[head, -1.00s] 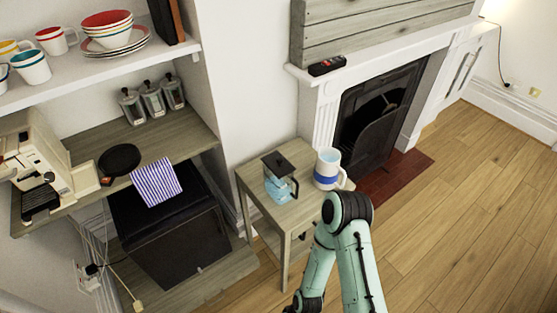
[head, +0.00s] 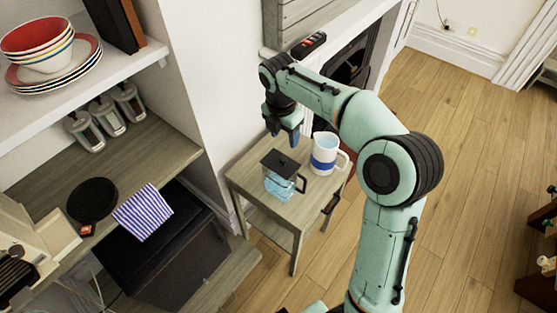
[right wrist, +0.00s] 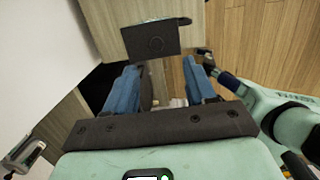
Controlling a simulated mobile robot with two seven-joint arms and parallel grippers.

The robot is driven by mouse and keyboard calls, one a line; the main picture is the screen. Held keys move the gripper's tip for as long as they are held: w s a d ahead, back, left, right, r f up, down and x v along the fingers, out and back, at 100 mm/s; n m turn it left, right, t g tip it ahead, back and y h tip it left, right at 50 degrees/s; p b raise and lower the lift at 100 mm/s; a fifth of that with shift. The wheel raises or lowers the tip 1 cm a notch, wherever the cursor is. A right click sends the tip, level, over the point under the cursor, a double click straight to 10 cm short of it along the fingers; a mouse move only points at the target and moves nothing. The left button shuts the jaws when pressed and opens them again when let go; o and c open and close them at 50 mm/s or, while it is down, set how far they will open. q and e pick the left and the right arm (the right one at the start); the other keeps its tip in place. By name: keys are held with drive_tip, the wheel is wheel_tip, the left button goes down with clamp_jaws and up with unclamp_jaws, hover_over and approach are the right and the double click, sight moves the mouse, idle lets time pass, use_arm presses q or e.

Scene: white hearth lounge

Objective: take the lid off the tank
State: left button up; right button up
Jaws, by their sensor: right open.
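The tank (head: 279,185) is a small clear container with blue contents, standing on the small side table (head: 262,222). My right gripper (head: 284,138) is open, blue-fingered and pointing down, just above and behind the lid in the head view. It also shows in the right wrist view (right wrist: 160,80), with nothing held between its fingers. My left gripper is not in view.
A white mug with a blue band (head: 324,154) stands close to the tank's right on the same table. The wall and shelf unit (head: 150,150) are to the left. The fireplace (head: 350,65) is behind. Open wooden floor (head: 460,130) lies to the right.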

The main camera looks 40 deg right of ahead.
hover_over(284, 159)
drive_tip(key=f, duration=0.5)
drive_tip(key=shift+s+b, duration=0.3)
drive_tip(key=shift+s, duration=0.1)
drive_tip(key=shift+w+f, duration=0.15)
drive_tip(key=shift+f, duration=0.9)
drive_tip(key=shift+w+f, duration=0.2)
drive_tip(key=shift+f, duration=0.85)
drive_tip(key=shift+w+f, duration=0.15)
drive_tip(key=shift+f, duration=0.9)
drive_tip(key=shift+a, duration=0.1)
clamp_jaws()
